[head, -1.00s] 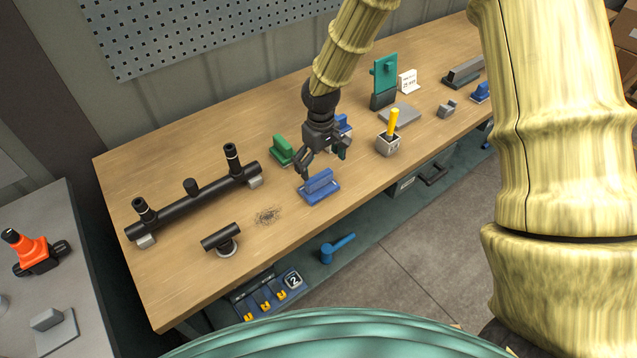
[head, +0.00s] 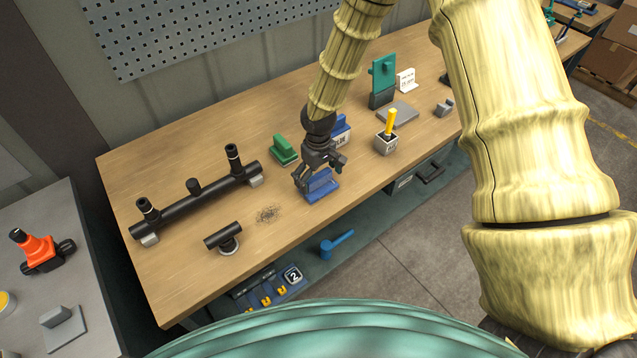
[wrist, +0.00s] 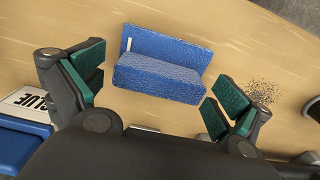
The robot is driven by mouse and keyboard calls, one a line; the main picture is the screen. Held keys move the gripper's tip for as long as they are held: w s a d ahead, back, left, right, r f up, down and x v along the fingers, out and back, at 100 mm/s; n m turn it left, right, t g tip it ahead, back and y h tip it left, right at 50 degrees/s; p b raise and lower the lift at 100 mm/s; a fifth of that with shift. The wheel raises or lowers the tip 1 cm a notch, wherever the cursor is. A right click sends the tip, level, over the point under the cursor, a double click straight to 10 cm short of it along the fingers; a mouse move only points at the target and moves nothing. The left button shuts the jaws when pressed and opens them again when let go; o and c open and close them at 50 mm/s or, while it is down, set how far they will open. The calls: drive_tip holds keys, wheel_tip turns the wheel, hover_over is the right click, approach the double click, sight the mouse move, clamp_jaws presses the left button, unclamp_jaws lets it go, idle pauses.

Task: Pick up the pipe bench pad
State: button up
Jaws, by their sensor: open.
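A blue pad with a raised block along it (head: 326,190) lies on the wooden bench near its front edge. I take it for the pipe bench pad, though no label shows. In the wrist view the blue pad (wrist: 165,65) shows whole, with a small white mark at its left end. My gripper (head: 318,174) is above it and partly hides it in the head view. In the wrist view my gripper (wrist: 156,90) is open and empty, with green-padded fingers at either side of the pad. Gaps show between the fingers and the pad.
A green pad (head: 284,153) and a blue glue container (head: 342,131) stand behind my gripper. A grey holder with a yellow handle (head: 386,144) is to the right. A black pipe (head: 188,207), a short black tee (head: 222,236) and dark shavings (head: 268,213) are left.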

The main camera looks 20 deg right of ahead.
sight(319, 178)
drive_tip(key=shift+c, duration=0.2)
drive_tip(key=c, duration=1)
drive_tip(key=shift+o, duration=0.2)
drive_tip(key=shift+r, duration=0.2)
drive_tip(key=shift+r+b, duration=0.5)
drive_tip(key=shift+s+r+b, duration=0.25)
drive_tip(key=shift+r+b, duration=0.15)
drive_tip(key=shift+r, duration=0.1)
drive_tip(key=shift+s+r+b, duration=0.25)
drive_tip(key=shift+r+b, duration=0.15)
drive_tip(key=shift+r, duration=0.1)
drive_tip(key=s+a+r+b, duration=0.1)
drive_tip(key=s+b, duration=0.3)
drive_tip(key=s, duration=1.1)
drive_tip(key=shift+r, duration=0.35)
